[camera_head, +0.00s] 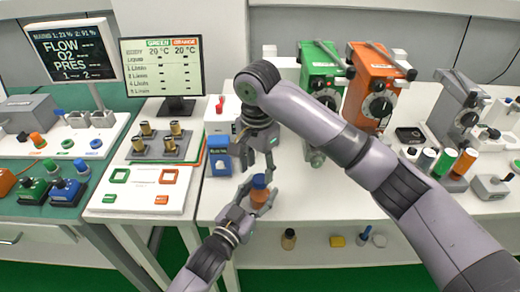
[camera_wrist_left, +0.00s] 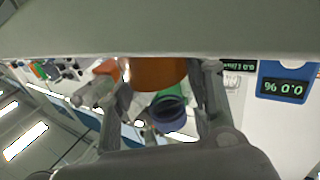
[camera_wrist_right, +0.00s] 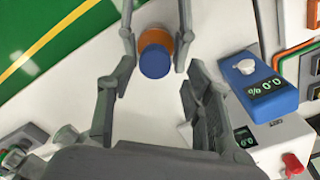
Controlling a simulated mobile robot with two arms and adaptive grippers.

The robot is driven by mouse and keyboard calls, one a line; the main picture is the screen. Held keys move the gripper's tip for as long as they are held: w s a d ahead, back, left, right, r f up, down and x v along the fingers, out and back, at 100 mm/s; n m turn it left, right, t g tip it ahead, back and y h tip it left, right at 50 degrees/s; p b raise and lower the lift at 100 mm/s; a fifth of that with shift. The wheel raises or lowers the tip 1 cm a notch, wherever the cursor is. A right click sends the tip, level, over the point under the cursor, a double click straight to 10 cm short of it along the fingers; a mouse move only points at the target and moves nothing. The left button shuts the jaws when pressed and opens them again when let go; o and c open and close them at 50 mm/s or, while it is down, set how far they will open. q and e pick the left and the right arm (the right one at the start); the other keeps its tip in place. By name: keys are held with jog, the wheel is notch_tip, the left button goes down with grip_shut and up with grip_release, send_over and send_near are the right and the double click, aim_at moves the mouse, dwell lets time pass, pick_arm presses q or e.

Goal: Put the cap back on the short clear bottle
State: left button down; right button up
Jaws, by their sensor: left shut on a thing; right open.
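A short orange-bodied bottle (camera_head: 259,197) is held upright by my left gripper (camera_head: 257,199), which is shut on it above the front of the white table. The orange body also shows in the left wrist view (camera_wrist_left: 158,73) and the right wrist view (camera_wrist_right: 156,38). A blue cap (camera_head: 259,181) is at the bottle's top; it shows in the left wrist view (camera_wrist_left: 169,112) and the right wrist view (camera_wrist_right: 154,62). I cannot tell whether it is seated. My right gripper (camera_head: 257,168) is open just above, its fingers apart on either side of the cap. No clear bottle is distinct.
A blue meter box (camera_head: 219,158) stands close left of the grippers. A green device (camera_head: 320,68) and an orange device (camera_head: 374,85) stand behind. Several small items, including a dark bottle (camera_head: 289,239), show along the lower front. White tabletop right of the bottle looks clear.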

jog(key=n, duration=0.4)
jog(key=shift+r, duration=0.35)
jog(key=n, duration=0.5)
jog(key=shift+a+r+n, duration=0.1)
jog(key=shift+r+n, duration=0.3)
jog(key=n, duration=0.5)
jog(key=shift+r+n, duration=0.4)
jog(key=n, duration=0.3)
jog(key=shift+r+n, duration=0.25)
jog(key=shift+n, duration=0.15)
jog(key=n, duration=0.5)
jog(key=shift+r+n, duration=0.3)
jog(key=shift+r, duration=0.05)
jog(key=n, duration=0.5)
jog(key=shift+r, duration=0.4)
jog(key=n, duration=0.5)
jog(key=shift+d+r+n, duration=0.3)
jog(key=shift+r+n, duration=0.05)
jog(key=shift+n, duration=0.05)
jog(key=n, duration=0.4)
jog(key=shift+r, duration=0.2)
